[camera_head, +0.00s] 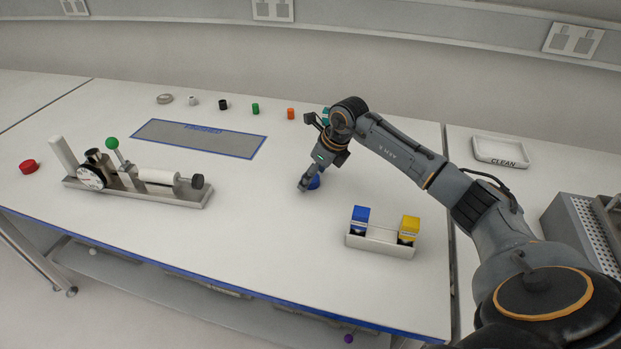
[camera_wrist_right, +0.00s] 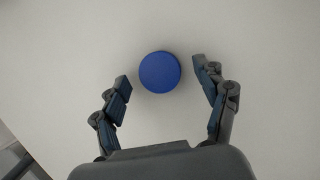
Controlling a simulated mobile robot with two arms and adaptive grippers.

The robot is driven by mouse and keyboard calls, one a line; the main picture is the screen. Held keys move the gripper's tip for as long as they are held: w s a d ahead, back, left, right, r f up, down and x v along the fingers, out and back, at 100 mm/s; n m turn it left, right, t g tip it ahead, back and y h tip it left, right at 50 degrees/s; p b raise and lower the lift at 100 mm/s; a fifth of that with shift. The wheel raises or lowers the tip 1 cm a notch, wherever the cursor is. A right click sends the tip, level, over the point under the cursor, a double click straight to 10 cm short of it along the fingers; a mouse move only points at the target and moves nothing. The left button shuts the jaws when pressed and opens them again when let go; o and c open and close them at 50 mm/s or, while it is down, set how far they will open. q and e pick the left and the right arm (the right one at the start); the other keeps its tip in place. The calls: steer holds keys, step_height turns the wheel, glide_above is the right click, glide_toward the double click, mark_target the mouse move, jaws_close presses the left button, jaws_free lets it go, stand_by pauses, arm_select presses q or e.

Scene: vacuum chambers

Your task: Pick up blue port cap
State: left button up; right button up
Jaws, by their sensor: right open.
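The blue port cap (camera_head: 314,183) lies on the white table, partly hidden behind my right gripper (camera_head: 305,184) in the head view. In the right wrist view the blue port cap (camera_wrist_right: 160,72) is a round disc seen from above. My right gripper (camera_wrist_right: 163,88) is open, with one finger on each side of the cap's near part. A gap shows between each finger and the cap, and the cap sits slightly beyond the middle of the fingertips. My left gripper is not in view.
A rack (camera_head: 379,242) with blue and yellow boxes stands to the right and nearer. A gauge fixture (camera_head: 140,190) stands at left, with a red cap (camera_head: 28,166) beside it. Several small caps line the back, behind a grey mat (camera_head: 200,138). A CLEAN tray (camera_head: 500,152) is at right.

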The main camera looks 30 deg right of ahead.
steer(key=shift+c, duration=0.4)
steer(key=c, duration=0.8)
steer(key=shift+r, duration=0.15)
